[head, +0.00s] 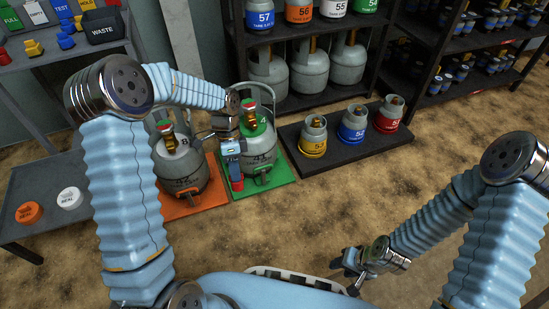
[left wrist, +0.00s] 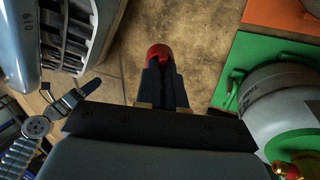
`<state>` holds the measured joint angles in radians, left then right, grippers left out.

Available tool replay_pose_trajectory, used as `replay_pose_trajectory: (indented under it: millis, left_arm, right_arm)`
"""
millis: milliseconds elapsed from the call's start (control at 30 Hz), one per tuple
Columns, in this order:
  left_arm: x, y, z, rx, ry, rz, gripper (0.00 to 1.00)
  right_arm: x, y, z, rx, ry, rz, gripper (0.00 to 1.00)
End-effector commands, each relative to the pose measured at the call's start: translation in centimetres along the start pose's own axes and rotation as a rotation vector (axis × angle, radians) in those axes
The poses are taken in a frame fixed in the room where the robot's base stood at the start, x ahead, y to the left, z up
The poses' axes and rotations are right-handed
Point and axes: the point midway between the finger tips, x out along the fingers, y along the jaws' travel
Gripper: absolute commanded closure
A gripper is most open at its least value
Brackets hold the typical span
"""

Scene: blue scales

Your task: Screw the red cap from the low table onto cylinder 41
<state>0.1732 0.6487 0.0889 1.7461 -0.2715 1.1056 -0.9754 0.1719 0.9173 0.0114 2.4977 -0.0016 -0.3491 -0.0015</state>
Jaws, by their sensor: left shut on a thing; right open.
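My left gripper (head: 236,175) is shut on the red cap (head: 237,185) and holds it in front of cylinder 41. In the left wrist view the red cap (left wrist: 159,51) shows at the fingertips. Cylinder 41 (head: 263,150) is grey with a green collar and brass valve, upright on the green mat (head: 265,187). It also shows in the left wrist view (left wrist: 280,105), at the right. My arm and gripper cover part of it. My right gripper (head: 355,283) is open and empty, low at the front, away from the cylinders.
Another grey cylinder (head: 180,163) stands on an orange mat (head: 195,207) left of cylinder 41. The low table (head: 45,187) bears an orange cap (head: 28,212) and a white cap (head: 69,198). Small cylinders stand on a dark platform (head: 335,165) to the right. Open floor lies in front.

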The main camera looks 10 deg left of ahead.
Motion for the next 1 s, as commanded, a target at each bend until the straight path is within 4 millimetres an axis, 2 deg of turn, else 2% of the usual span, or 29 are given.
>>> replay_pose_trajectory:
  millis: [100, 267, 400, 600, 800, 1000]
  left_arm:
    - [0.6, -0.9, 0.0, 0.284, -0.140, 0.116, 1.00]
    - [1.0, -1.9, 0.0, 0.664, -0.398, 0.268, 1.00]
    - [0.9, -2.9, -0.5, 1.001, -0.717, 0.392, 1.00]
    - [0.7, -4.2, -1.8, 1.384, -1.240, 0.485, 1.00]
    - [0.6, -5.3, -4.4, 1.613, -1.789, 0.447, 1.00]
    - [1.1, -6.0, -8.4, 1.692, -2.266, 0.282, 1.00]
  right_arm:
    - [-0.4, -0.1, 0.0, 0.000, 0.000, 0.000, 0.57]
    - [-0.8, -0.3, 0.0, 0.000, -0.001, 0.000, 0.57]
    - [-1.1, -0.4, 0.0, 0.000, -0.001, 0.001, 0.57]
    - [-1.6, -0.6, 0.0, 0.000, -0.002, 0.001, 0.57]
    - [-2.2, -0.7, 0.0, 0.000, -0.002, 0.001, 0.57]
    - [-2.7, -0.9, 0.0, 0.000, -0.003, 0.002, 0.57]
